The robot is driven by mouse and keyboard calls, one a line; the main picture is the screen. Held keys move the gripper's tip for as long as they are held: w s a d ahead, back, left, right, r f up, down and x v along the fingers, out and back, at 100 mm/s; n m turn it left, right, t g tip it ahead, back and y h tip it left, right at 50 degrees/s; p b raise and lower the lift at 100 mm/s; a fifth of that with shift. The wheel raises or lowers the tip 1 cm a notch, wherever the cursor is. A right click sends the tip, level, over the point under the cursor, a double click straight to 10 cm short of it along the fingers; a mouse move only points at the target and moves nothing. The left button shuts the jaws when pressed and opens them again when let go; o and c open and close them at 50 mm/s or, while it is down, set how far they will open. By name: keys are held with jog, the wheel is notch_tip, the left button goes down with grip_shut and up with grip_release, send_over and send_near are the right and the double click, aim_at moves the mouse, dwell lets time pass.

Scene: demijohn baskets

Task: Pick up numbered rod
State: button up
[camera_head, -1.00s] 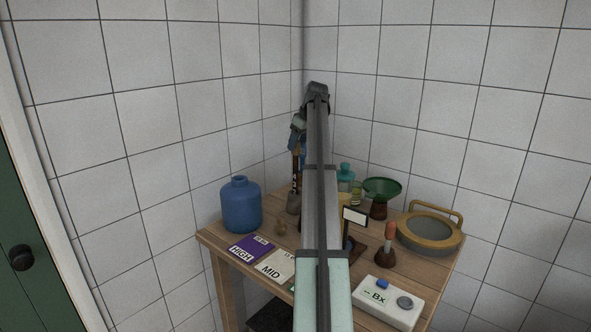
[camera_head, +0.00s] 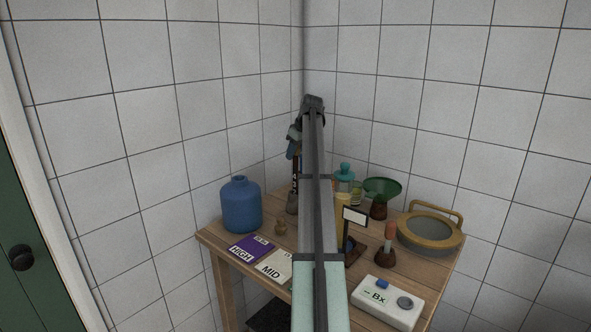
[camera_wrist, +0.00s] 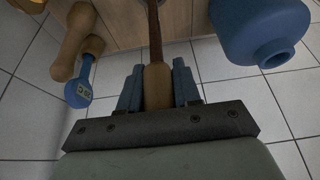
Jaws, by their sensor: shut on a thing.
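The numbered rod (camera_head: 295,183) stands upright at the back left of the wooden table, dark with pale marks. Its lower end meets a grey-brown base (camera_head: 292,204); I cannot tell whether it is inside it. My gripper (camera_head: 293,153) is at the rod's upper end. In the wrist view, the blue fingers of my gripper (camera_wrist: 158,88) are shut on the tan end of the rod (camera_wrist: 157,82), one on each side. The rod's brown shaft runs on past the fingertips. My arm hides part of the table in the head view.
A blue jug (camera_head: 241,205) stands left of the rod. Purple HIGH (camera_head: 250,248) and pale MID (camera_head: 274,266) cards lie in front. A green funnel (camera_head: 382,187), a round wooden-rimmed vessel (camera_head: 430,230) and a white box (camera_head: 388,300) are to the right. Tiled walls are close behind.

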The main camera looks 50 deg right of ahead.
grip_shut()
notch_tip(320, 180, up, 10)
jog(key=w+a+r, duration=0.4)
jog(key=a+r, duration=0.1)
jog(key=a, duration=0.5)
jog(key=w+a+r, duration=0.5)
jog(key=a+r, duration=0.1)
jog(key=a, duration=0.4)
jog(key=shift+w, duration=0.25)
